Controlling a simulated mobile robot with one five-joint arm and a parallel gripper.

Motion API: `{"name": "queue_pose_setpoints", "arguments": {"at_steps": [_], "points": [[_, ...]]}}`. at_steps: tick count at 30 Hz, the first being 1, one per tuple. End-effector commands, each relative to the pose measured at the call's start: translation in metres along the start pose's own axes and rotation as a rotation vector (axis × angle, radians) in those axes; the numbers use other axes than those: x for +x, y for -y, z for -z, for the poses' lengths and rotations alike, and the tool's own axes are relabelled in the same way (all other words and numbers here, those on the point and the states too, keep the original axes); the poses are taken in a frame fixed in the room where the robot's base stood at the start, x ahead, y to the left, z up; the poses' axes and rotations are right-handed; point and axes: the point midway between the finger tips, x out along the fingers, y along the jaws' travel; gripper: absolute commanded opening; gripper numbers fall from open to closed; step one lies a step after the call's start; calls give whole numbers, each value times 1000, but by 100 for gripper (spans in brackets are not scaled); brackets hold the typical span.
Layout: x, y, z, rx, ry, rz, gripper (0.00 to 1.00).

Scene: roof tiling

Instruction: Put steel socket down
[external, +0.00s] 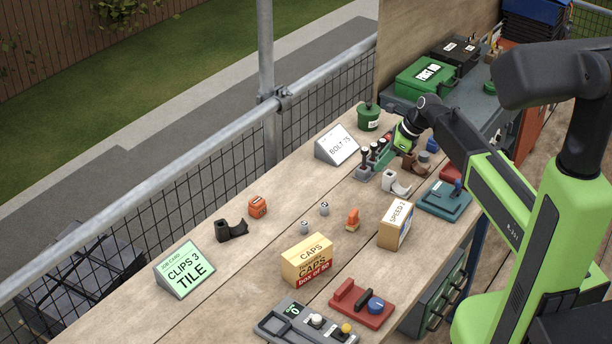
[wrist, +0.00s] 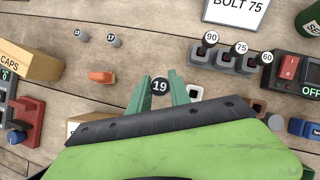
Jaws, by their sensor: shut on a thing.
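My gripper (external: 382,160) reaches over the bench beside a row of levers. In the wrist view its green fingers (wrist: 160,90) are closed on a steel socket (wrist: 160,86) marked 19. Only the socket's round end shows; whether it touches the bench is hard to tell. Two more small steel sockets stand upright on the bench, one marked 13 (wrist: 81,35) and one marked 17 (wrist: 114,41). In the external view they are the near socket (external: 304,227) and the far socket (external: 324,208), well to the left of my gripper.
Levers (wrist: 238,52) marked 90, 75 and 60 stand close to my gripper, with a red switch box (wrist: 297,72) beyond. An orange piece (external: 352,219), a SPEED box (external: 392,226) and a CAPS box (external: 306,262) stand nearer. Bare wood lies around the two sockets.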

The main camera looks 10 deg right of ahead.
Motion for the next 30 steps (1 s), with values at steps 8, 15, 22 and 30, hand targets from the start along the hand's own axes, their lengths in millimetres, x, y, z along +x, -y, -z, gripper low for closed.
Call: {"name": "queue_pose_setpoints", "arguments": {"at_steps": [8, 15, 22, 30], "points": [[13, 6, 0, 9, 1, 6, 0], [79, -7, -32, 7, 0, 6, 0], [114, -15, -56, 10, 0, 6, 0], [124, -17, -54, 11, 0, 7, 0]]}}
